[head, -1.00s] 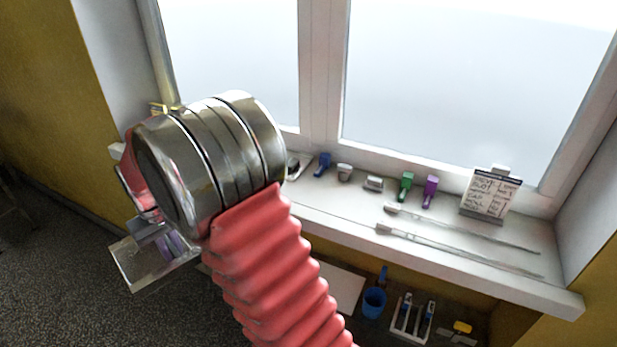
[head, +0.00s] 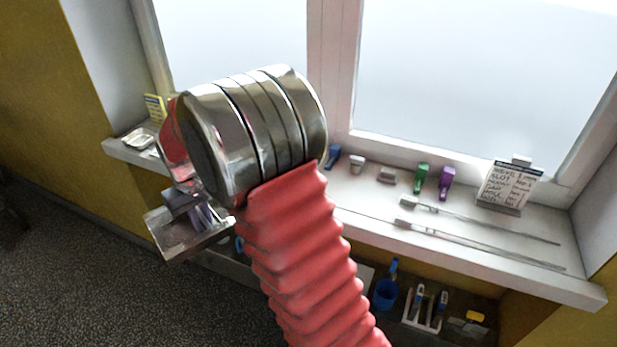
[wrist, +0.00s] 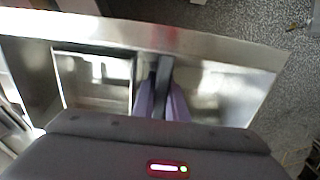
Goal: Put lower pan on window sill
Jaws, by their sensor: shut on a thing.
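My gripper (head: 200,213) is shut on a shiny metal pan (head: 168,240) and holds it in the air at left, in front of the window sill. In the head view the pan looks lower than the sill's left end. The wrist view shows the pan (wrist: 225,92) as a wide shallow metal tray with a square section at left. The purple fingers (wrist: 161,100) grip it near its middle. The white window sill (head: 500,262) runs across the head view, partly hidden behind my arm.
On the sill's left end are a silver dish (head: 138,138) and a yellow card (head: 155,107). A blue clip, green clip (head: 421,178), purple clip (head: 446,182), long rods and a written sign (head: 508,187) occupy the right. A blue cup (head: 385,292) stands below.

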